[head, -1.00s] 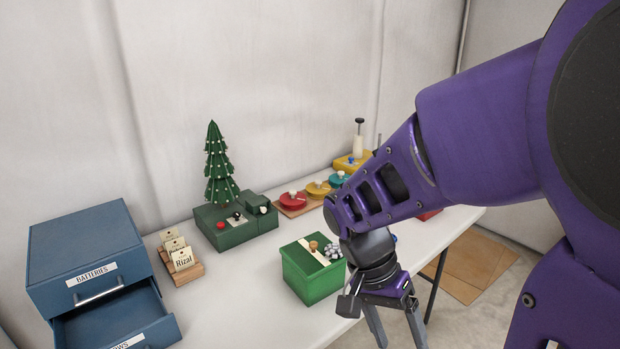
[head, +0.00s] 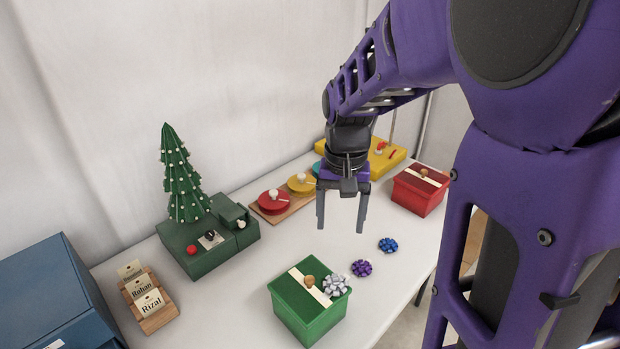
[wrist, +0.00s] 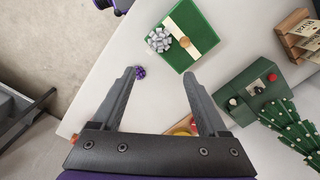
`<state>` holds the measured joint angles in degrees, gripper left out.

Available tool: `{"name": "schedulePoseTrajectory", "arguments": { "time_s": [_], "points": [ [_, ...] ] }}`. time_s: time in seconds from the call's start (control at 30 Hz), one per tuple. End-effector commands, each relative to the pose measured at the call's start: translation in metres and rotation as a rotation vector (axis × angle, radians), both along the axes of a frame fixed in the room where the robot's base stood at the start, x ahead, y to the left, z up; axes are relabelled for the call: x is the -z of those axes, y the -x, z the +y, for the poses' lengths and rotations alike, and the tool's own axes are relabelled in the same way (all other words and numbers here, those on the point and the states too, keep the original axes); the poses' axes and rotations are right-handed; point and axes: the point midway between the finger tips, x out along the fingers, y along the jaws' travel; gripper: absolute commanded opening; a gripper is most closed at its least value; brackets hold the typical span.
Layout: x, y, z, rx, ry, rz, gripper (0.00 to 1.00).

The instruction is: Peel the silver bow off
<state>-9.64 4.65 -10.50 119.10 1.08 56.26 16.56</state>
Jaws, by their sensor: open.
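The silver bow (head: 336,286) sits on the right edge of the lid of a green gift box (head: 307,325), beside a cream band with a round wooden knob (head: 309,281). In the wrist view the silver bow (wrist: 159,39) is on the left edge of the green box (wrist: 192,58), beyond my fingertips. My gripper (head: 341,226) is open and empty, pointing down above the table behind the box. In the wrist view my gripper's fingers (wrist: 162,72) are spread wide with nothing between them but table and a purple bow.
A purple bow (head: 361,268) and a blue bow (head: 388,245) lie on the white table (head: 240,305). A red box (head: 419,190) stands behind them. A green tree (head: 185,175) on a green base, a card holder (head: 150,300) and blue drawers (head: 60,295) are at left.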

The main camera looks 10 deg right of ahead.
Motion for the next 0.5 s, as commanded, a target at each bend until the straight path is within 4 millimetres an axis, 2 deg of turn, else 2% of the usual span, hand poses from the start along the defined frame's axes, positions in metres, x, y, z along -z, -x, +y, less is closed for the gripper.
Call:
{"name": "schedulePoseTrajectory", "arguments": {
  "time_s": [0.17, 0.5],
  "points": [
    [0.02, 0.001, 0.0, -0.001, 0.001, 0.004, 0.77],
    [0.088, 0.001, 0.0, 0.001, 0.001, 0.006, 0.77]
  ]
}}
